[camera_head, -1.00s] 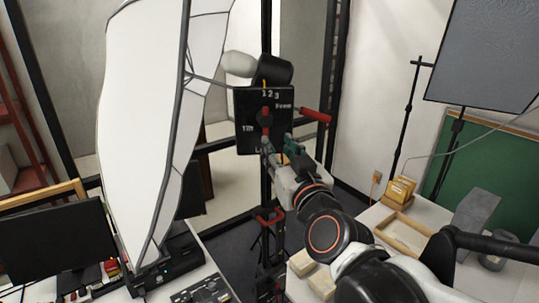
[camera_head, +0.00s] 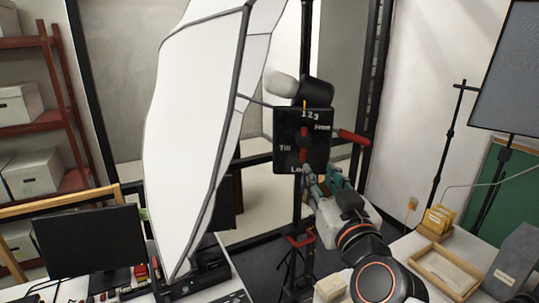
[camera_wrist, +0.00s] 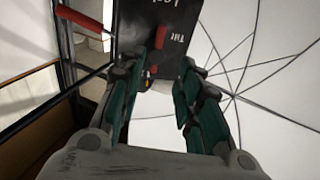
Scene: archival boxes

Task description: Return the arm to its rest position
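My arm is stretched forward, and my gripper (camera_head: 318,180) is in front of the lower part of a black control panel (camera_head: 302,140) marked Tilt and 123. In the wrist view my gripper (camera_wrist: 160,80) has its two green-padded fingers spread with nothing between them. The black panel (camera_wrist: 170,20) appears upside down beyond the fingertips. I cannot tell whether a fingertip touches it.
A large white softbox (camera_head: 200,130) stands close on the left. A desk monitor (camera_head: 90,238) is at lower left, and a red shelf (camera_head: 38,125) holds archival boxes at far left. A table at right carries a wooden tray (camera_head: 468,290), yellow boxes (camera_head: 437,219) and a grey box (camera_head: 515,262).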

